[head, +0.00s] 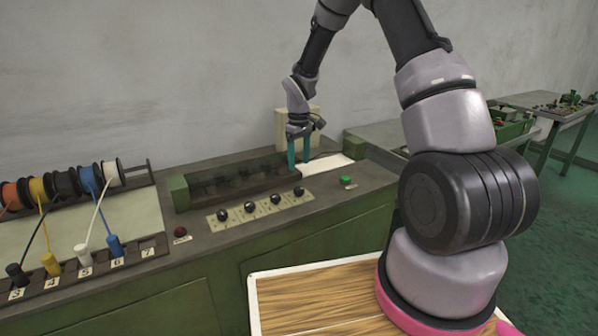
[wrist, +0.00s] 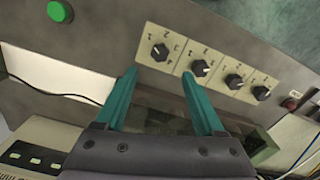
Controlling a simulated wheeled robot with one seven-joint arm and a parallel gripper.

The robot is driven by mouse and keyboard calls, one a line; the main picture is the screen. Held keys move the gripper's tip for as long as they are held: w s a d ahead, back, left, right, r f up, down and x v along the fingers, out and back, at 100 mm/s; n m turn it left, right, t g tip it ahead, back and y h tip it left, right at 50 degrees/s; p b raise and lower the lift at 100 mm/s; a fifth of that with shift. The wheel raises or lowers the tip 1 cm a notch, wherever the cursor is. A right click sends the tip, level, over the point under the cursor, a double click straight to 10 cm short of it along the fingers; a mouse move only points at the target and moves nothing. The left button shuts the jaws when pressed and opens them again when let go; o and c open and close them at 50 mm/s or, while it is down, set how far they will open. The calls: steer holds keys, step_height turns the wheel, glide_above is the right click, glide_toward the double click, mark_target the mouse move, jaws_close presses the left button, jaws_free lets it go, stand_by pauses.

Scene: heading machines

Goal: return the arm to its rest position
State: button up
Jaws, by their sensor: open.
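My gripper (head: 298,152) has teal fingers and hangs from my raised arm, pointing down over the right end of the green machine bench (head: 231,234). In the wrist view the two fingers (wrist: 167,100) are apart, with nothing between them. Below and beyond them is a row of several black knobs on a pale plate (wrist: 178,57). The same knob plate (head: 233,218) shows in the head view, left of and nearer than my gripper. The fingertips appear close to the right end of a dark recessed trough (head: 243,180); I cannot tell their exact height.
A green button (head: 346,180) and a red button (head: 180,231) sit on the bench top. Coloured wire spools (head: 63,184) and numbered plugs (head: 83,257) stand at left. A beige box (head: 292,129) is behind my gripper. Another table (head: 548,103) stands at right. The air above the bench is clear.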

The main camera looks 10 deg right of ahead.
steer(key=shift+r, duration=0.3)
steer(key=s+d+r+m+t, duration=0.15)
steer(key=s+r, duration=0.35)
steer(key=r, duration=0.6)
steer(key=s+d+r+m+t, duration=0.1)
steer(key=s+d+r+m, duration=0.25)
steer(key=r, duration=0.65)
steer(key=s+r+m+t, duration=0.1)
steer(key=s+r+m, duration=0.1)
steer(key=s+r, duration=0.2)
steer(key=s+r+m+t+y, duration=0.1)
steer(key=s+r+m+t, duration=0.1)
steer(key=s, duration=0.8)
steer(key=s+r+m+t+y, duration=0.1)
steer(key=s+r+m, duration=0.1)
steer(key=s+r, duration=0.3)
steer(key=s+d, duration=0.1)
steer(key=s, duration=0.1)
steer(key=shift+s+r+t, duration=0.3)
steer(key=shift+s+t, duration=0.05)
